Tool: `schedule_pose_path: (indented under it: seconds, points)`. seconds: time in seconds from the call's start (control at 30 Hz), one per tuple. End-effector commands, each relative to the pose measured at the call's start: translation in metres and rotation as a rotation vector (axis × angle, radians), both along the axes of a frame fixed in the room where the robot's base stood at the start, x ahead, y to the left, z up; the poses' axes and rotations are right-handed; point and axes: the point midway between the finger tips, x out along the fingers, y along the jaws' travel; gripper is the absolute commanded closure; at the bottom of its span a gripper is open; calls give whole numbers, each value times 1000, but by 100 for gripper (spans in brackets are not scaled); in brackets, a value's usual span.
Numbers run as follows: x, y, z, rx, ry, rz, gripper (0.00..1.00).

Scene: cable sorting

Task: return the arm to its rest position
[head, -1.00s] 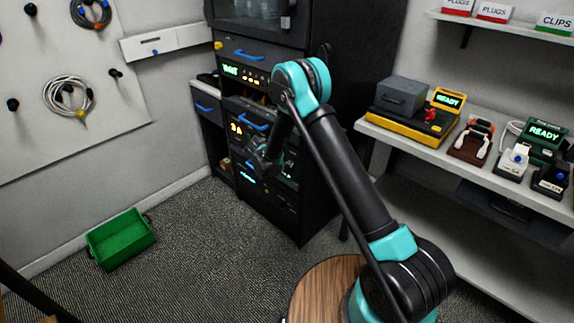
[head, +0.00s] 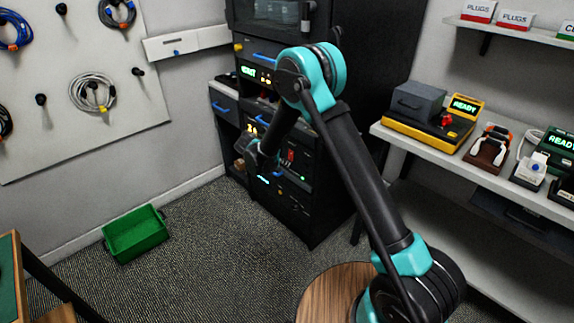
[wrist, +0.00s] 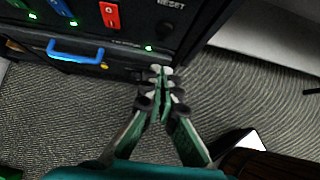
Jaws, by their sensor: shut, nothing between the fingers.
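My gripper (wrist: 161,85) is shut and empty in the wrist view, its fingertips together. It points down past the front of a black cabinet, above the grey carpet. In the head view my gripper (head: 262,160) hangs in front of the black cabinet (head: 318,205), partly hidden by my own arm. My arm is folded, with its elbow raised high and its forearm angled down toward the cabinet.
The cabinet has a blue handle (wrist: 75,52) and a red switch (wrist: 110,14). A green bin (head: 135,233) stands on the floor at left. A shelf with devices (head: 430,115) is at right. Coiled cables (head: 92,90) hang on the wall board. Carpet between bin and cabinet is clear.

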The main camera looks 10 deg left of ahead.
Motion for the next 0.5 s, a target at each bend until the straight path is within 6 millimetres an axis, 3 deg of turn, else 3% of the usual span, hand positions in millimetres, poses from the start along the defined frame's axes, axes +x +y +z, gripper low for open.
schedule_pose_path:
  seconds: [0.37, 0.5]
  points:
    - [0, -1, 0, 2, -1, -2, 100]
    - [-1, -19, 12, 49, -11, -58, 100]
